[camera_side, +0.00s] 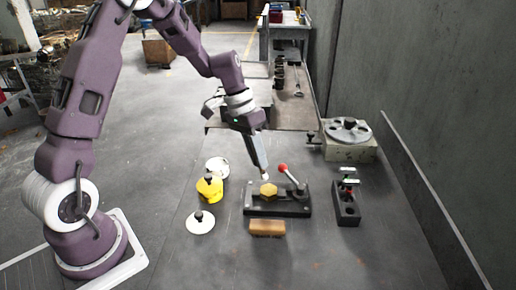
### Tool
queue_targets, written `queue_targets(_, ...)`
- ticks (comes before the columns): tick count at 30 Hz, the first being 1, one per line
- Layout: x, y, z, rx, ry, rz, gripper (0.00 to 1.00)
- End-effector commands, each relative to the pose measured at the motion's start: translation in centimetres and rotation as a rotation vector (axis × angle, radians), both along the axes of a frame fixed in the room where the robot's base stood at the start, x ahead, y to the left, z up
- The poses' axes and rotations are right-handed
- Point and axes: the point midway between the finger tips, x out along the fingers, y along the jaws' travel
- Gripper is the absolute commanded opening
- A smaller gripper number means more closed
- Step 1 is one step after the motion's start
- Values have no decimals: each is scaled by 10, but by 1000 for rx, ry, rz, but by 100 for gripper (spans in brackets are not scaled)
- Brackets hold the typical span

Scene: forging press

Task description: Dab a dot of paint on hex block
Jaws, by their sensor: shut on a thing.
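The hex block (268,189) is golden and sits in a dark clamp fixture (256,211) with a red-knobbed lever. My gripper (263,172) points down just above the hex block and is shut on a small slim tool. Only a pale tip of the tool shows, close to the block; I cannot tell whether it touches. No paint dot can be made out on the block at this size. A yellow pot (210,188) with a dark knob or handle on top stands left of the fixture.
A white lid (200,223) with a black knob and a white round dish (217,167) lie near the pot. A brown block (267,228) lies in front of the fixture. A dark rack (346,205) and a turntable unit (348,152) stand right. The table front is clear.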

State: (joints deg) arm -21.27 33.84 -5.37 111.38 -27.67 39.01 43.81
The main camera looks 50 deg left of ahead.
Motion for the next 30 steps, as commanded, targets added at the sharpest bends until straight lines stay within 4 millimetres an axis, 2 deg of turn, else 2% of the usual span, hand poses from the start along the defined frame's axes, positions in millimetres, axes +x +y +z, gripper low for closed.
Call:
queue_targets(5, -1, 0, -21, -3, 5, 1, 0)
queue_targets(19, -2, -42, -23, 0, 1, -3, 0)
queue_targets(30, 0, -4, -23, 0, 0, 4, 0)
